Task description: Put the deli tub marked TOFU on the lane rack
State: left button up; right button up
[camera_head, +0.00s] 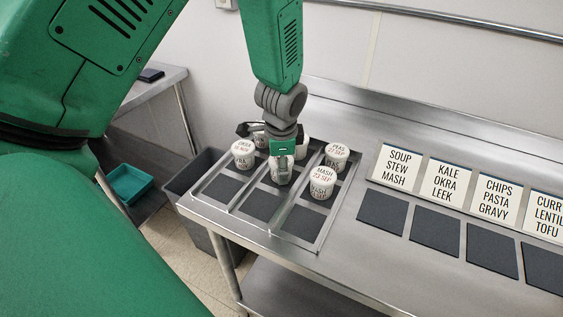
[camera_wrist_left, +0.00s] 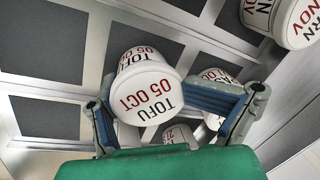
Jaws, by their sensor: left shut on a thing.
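The deli tub marked TOFU 05 OCT (camera_wrist_left: 148,88) is white with a printed lid. It sits between the two fingers of my left gripper (camera_wrist_left: 172,112), which is shut on it. In the head view my left gripper (camera_head: 282,165) points down over the middle lane of the lane rack (camera_head: 334,212), and the tub's lower part (camera_head: 281,177) shows beneath it. I cannot tell whether the tub touches the rack. The rack is a metal frame with three lanes of dark pads. My right gripper is not in view.
Tubs marked OKRA (camera_head: 243,153), PEAS (camera_head: 337,155) and MASH (camera_head: 321,183) stand in the rack close around the gripper; others are partly hidden behind it. The near pads are bare. Label cards (camera_head: 398,168) with empty dark pads (camera_head: 382,211) line the counter at right.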

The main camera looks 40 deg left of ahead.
pick_arm(q)
jog(key=o, duration=1.2)
jog(key=shift+o, duration=1.1)
jog(key=shift+s+r, duration=0.1)
jog(key=shift+o, duration=0.2)
jog(key=shift+s+d, duration=0.2)
jog(key=shift+a+f, duration=0.1)
jog(key=shift+f, duration=0.1)
jog(key=shift+c, duration=0.6)
jog(key=shift+o, duration=0.6)
jog(key=v, duration=1.2)
jog(key=shift+w+r+p, duration=0.2)
jog(key=shift+w+p, duration=0.15)
